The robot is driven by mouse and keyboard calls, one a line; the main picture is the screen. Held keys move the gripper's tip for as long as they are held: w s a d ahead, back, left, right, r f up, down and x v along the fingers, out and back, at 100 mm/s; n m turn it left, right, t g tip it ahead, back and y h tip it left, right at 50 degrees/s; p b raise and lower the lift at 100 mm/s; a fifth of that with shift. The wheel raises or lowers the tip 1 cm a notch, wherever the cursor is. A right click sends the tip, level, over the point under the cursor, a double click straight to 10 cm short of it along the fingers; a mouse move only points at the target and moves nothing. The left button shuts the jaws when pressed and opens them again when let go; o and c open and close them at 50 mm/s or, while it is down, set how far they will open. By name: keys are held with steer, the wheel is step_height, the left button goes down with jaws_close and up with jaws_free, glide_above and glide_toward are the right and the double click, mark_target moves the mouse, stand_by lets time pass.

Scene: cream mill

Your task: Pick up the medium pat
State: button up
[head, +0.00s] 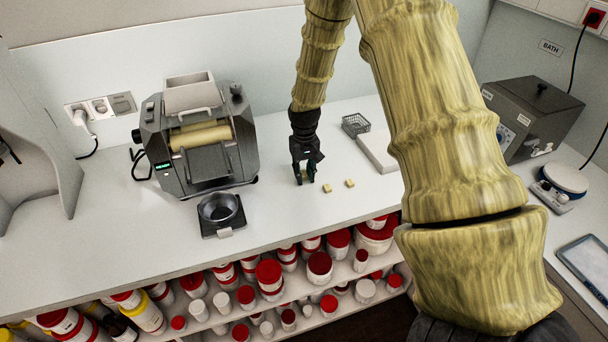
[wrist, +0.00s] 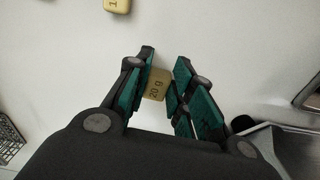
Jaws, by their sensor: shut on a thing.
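My gripper (head: 306,178) points down at the white counter, left of two small yellow pats. In the wrist view my gripper (wrist: 162,85) is shut on a yellow pat marked "20 g" (wrist: 156,86), with its green-padded fingers on either side. I cannot tell whether this pat is off the counter. In the head view the fingers mostly hide it. A second pat (wrist: 117,5), with a mark starting with "1", is cut off at the top of the wrist view. In the head view the two free pats are a nearer one (head: 327,188) and one further right (head: 350,183).
A roller mill (head: 208,140) stands left of my gripper, with a dark dish (head: 221,210) on a black base before it. A wire basket (head: 356,124) and a pale flat block (head: 378,150) lie behind right. Red-lidded jars fill shelves below the counter's front edge.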

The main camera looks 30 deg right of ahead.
steer(key=shift+r+b, duration=0.35)
steer(key=shift+r, duration=0.1)
steer(key=shift+s+r+b, duration=0.2)
steer(key=shift+r+b, duration=0.5)
steer(key=shift+r, duration=0.45)
steer(key=s+b, duration=0.1)
steer(key=s, duration=0.4)
steer(key=s+r+b, duration=0.1)
steer(key=s+b, duration=0.1)
steer(key=s, duration=0.3)
steer(key=s+b, duration=0.1)
steer(key=s, duration=0.4)
steer(key=shift+s+a+r, duration=0.2)
steer(key=shift+s+r, duration=0.15)
steer(key=shift+w, duration=0.1)
